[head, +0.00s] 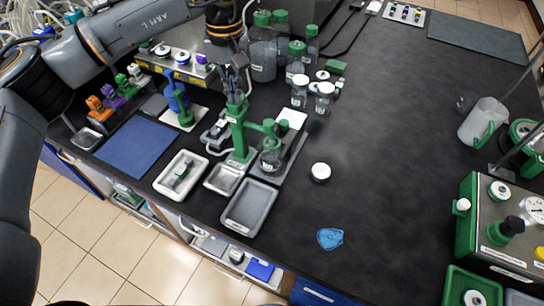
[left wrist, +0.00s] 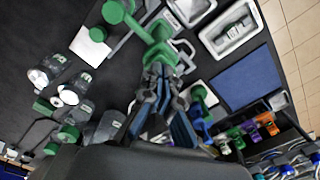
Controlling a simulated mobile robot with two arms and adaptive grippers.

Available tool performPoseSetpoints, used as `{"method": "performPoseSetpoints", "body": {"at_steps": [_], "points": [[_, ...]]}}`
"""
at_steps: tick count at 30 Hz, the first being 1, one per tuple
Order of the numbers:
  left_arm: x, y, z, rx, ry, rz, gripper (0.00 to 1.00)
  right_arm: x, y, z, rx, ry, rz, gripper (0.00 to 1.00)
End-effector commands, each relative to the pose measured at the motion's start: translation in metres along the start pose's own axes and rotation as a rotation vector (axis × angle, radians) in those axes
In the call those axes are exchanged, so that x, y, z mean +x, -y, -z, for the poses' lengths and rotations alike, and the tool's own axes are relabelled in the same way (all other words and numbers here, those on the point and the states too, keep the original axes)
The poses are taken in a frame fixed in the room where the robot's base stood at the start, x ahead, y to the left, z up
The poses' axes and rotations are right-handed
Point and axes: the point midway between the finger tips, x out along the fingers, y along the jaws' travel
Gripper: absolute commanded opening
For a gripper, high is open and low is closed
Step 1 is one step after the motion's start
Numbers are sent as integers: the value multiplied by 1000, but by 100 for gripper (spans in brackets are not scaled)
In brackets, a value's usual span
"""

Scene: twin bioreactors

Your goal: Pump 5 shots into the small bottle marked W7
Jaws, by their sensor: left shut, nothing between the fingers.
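A green pump stand (head: 240,135) stands upright on the bench, its arm reaching right over a small clear bottle (head: 271,160). The bottle stands under the spout with no cap showing; its label is too small to read. My left gripper (head: 236,92) is shut and empty, pointing down at the top of the pump column. In the left wrist view its fingertips (left wrist: 160,78) are right by the green pump (left wrist: 157,50); I cannot tell whether they touch. A loose white cap (head: 320,171) lies right of the bottle. My right gripper is not in view.
Two small white-capped bottles (head: 300,92) (head: 324,98) and larger green-capped bottles (head: 263,55) stand behind the pump. Trays (head: 249,206) (head: 181,175) lie in front, with a blue mat (head: 137,147) to the left. A crumpled blue thing (head: 330,238) lies near the front edge. The bench's middle right is clear.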

Motion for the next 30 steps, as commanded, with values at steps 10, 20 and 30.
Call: {"method": "performPoseSetpoints", "body": {"at_steps": [10, 20, 30], "points": [[11, 0, -1, 1, 3, 2, 0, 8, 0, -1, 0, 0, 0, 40], [-1, 0, -1, 1, 3, 3, 0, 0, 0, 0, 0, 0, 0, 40], [-25, 0, 0, 1, 2, 1, 0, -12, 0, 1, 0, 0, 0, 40]]}}
